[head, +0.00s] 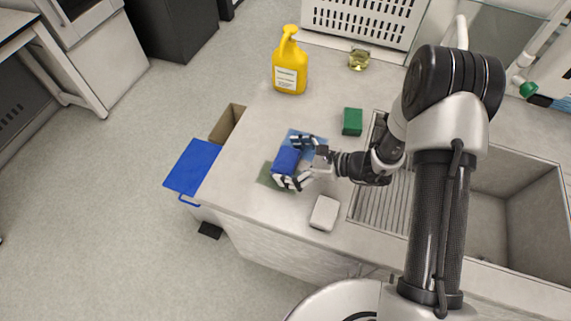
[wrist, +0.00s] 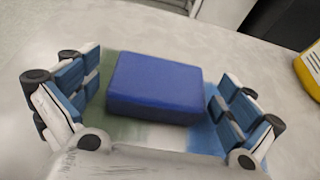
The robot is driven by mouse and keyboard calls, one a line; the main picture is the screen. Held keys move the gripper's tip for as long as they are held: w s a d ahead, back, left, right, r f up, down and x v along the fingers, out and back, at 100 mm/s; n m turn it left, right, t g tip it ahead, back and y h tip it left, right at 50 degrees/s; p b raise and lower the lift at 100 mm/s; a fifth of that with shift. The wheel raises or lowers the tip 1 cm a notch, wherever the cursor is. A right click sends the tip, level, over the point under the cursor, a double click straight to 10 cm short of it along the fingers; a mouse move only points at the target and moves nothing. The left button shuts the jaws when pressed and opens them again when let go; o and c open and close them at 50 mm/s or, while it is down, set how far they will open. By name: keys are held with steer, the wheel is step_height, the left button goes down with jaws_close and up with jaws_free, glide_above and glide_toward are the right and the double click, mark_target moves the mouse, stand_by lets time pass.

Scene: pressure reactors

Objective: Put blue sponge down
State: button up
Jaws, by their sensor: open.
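The blue sponge (head: 286,161) lies on the counter, on a flat patch that is part green and part blue. In the wrist view the blue sponge (wrist: 155,87) sits between my spread fingers, with a visible gap to the finger pads on both sides. My gripper (head: 295,160) is open around the sponge, low over the counter; it also shows in the wrist view (wrist: 157,105). The green part of the patch (head: 268,177) and the blue part (head: 313,142) stick out from under the sponge and gripper.
A green sponge (head: 352,121) and a white sponge (head: 324,212) lie near the sink (head: 490,200). A yellow bottle (head: 290,66) and a small yellowish glass item (head: 358,60) stand at the back. A bin with a blue lid (head: 191,168) stands beside the counter's left edge.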

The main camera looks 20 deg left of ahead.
steer(key=shift+a+f, duration=0.1)
steer(key=shift+a, duration=0.25)
steer(key=c, duration=1)
